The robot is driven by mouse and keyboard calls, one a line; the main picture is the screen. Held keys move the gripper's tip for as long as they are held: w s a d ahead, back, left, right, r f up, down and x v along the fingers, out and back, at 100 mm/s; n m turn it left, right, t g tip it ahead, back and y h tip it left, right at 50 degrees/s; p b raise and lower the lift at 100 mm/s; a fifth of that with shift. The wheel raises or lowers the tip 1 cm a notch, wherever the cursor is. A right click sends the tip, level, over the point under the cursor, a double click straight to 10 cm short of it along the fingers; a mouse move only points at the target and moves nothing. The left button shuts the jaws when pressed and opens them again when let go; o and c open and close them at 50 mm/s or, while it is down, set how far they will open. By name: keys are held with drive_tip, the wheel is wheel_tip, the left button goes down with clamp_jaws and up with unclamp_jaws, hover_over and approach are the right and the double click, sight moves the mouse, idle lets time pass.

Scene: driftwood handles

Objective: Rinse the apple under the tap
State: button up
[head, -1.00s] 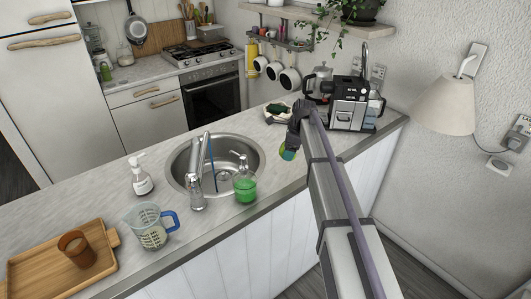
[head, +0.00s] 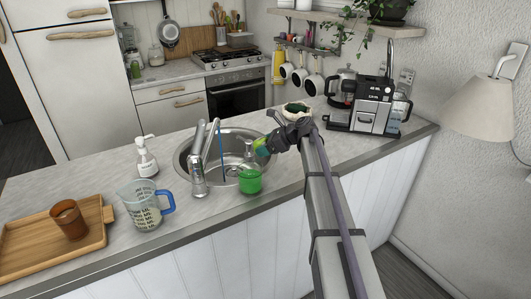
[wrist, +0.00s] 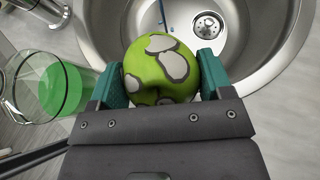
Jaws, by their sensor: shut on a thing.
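My gripper (wrist: 163,85) is shut on a green apple (wrist: 160,70) with pale, dark-edged patches, held between two teal fingers. In the head view my gripper (head: 262,148) is at the right rim of the round steel sink (head: 185,176). The apple is largely hidden there by my gripper. The silver tap (head: 198,172) stands at the sink's near edge, and a thin blue stream (head: 222,142) runs down into the basin. In the wrist view the stream (wrist: 162,14) shows beyond the apple, and the drain (wrist: 208,25) lies to the right. The apple is apart from the stream.
A white dispenser (head: 145,158), a measuring jug (head: 145,207) and a wooden tray (head: 30,258) with a brown cup (head: 69,219) are to the left. A coffee machine (head: 372,105) is right.

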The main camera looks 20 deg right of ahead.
drive_tip(key=w+a+f+b, duration=0.1)
drive_tip(key=w+a, duration=0.6)
drive_tip(key=a, duration=0.5)
drive_tip(key=shift+w+a+f, duration=0.3)
drive_tip(key=shift+w+a, duration=0.1)
drive_tip(key=shift+w, duration=0.1)
drive_tip(key=shift+w+d, duration=0.35)
drive_tip(key=shift+w, duration=0.05)
idle(0.3)
drive_tip(key=shift+s+a, duration=0.35)
drive_tip(key=shift+s, duration=0.15)
drive_tip(key=shift+w, duration=0.1)
drive_tip(key=shift+w+d, duration=0.35)
drive_tip(key=shift+w, duration=0.05)
